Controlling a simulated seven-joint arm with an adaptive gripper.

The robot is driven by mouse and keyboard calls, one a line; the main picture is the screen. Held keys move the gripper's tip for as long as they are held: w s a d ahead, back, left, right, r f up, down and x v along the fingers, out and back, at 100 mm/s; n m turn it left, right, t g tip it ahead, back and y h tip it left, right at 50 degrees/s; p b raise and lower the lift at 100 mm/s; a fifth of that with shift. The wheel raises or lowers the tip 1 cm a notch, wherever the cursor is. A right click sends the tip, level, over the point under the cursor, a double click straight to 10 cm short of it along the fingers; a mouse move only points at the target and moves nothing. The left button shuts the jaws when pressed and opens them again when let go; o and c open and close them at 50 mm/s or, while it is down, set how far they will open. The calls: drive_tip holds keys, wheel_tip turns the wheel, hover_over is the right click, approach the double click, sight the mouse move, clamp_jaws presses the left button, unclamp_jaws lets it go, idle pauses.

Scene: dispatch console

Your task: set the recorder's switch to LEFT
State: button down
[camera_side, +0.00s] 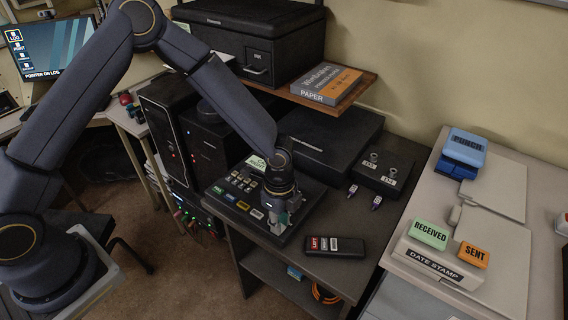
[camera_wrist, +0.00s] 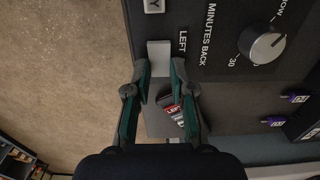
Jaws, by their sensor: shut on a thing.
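The recorder (camera_side: 262,226) is a dark panel with several buttons on the shelf desk in the side view. Its panel also shows in the wrist view (camera_wrist: 217,62), with a round "MINUTES BACK" knob (camera_wrist: 262,46) and a "LEFT" label. My gripper (camera_wrist: 160,70) is shut on a light grey block, seemingly the switch handle (camera_wrist: 159,52), beside the "LEFT" label at the panel's edge. In the side view my gripper (camera_side: 281,214) points down at the recorder's right part and hides the switch. The switch's exact setting cannot be read.
A black remote-like device (camera_side: 335,246) with a red label lies just right of the recorder. A dark box with two knobs (camera_side: 382,172) stands behind, with two small purple-marked plugs (camera_side: 352,191) near it. A shelf (camera_side: 338,103) overhangs the back.

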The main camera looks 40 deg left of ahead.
sight(268, 220)
drive_tip(key=shift+a+h, duration=0.25)
drive_tip(key=shift+h, duration=0.25)
drive_tip(key=shift+a+r+h, duration=0.1)
drive_tip(key=shift+h, duration=0.9)
drive_tip(key=c, duration=1)
unclamp_jaws()
drive_tip(key=v, duration=1.2)
